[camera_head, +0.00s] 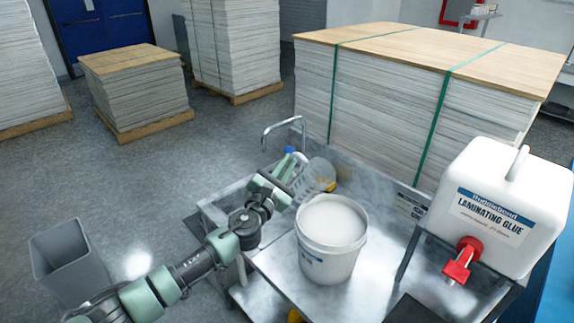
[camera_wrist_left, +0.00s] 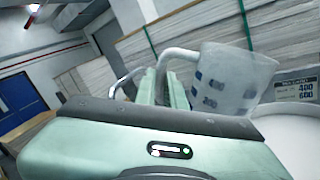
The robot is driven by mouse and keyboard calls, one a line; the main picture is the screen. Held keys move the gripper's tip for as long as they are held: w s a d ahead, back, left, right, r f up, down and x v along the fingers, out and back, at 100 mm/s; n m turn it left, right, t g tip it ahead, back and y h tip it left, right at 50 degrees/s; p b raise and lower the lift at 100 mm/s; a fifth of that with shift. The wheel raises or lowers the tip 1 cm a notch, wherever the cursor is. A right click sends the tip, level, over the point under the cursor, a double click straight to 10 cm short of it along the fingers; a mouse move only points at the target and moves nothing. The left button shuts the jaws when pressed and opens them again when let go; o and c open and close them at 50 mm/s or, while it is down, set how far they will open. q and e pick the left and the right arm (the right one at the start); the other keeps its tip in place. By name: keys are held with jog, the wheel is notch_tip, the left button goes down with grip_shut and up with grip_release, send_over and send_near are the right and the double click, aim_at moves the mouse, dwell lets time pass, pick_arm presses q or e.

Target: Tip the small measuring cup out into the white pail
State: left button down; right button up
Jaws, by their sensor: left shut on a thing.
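The small measuring cup (camera_head: 314,176) is translucent, with blue markings that show in the left wrist view (camera_wrist_left: 228,82). My left gripper (camera_head: 287,168) is shut on its handle, with both green fingers (camera_wrist_left: 166,88) at the handle's side. The cup is just behind and left of the white pail (camera_head: 328,262), not over its middle. It leans a little in the wrist view; its contents cannot be made out. The pail stands upright and open on the metal bench, with white material inside. Its rim shows at the lower right of the wrist view (camera_wrist_left: 290,130). My right gripper is not in view.
A white laminating glue container (camera_head: 500,205) with a red tap (camera_head: 462,262) stands on a frame to the right. A curved metal faucet (camera_head: 283,123) rises behind the cup. A large paper stack (camera_head: 385,110) stands behind the bench. A grey bin (camera_head: 70,262) is on the floor at left.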

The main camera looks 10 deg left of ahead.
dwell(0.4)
pick_arm(q)
jog(key=shift+n+p, duration=0.3)
jog(key=shift+n, duration=0.1)
jog(key=shift+a+f+n+g+p, duration=0.15)
jog(key=shift+n+p, duration=0.1)
jog(key=shift+n, duration=0.35)
jog(key=shift+d+f+n+g+p, duration=0.1)
jog(key=shift+n+g+p, duration=0.1)
jog(key=shift+n, duration=0.4)
notch_tip(320, 180, up, 6)
jog(key=shift+p, duration=0.35)
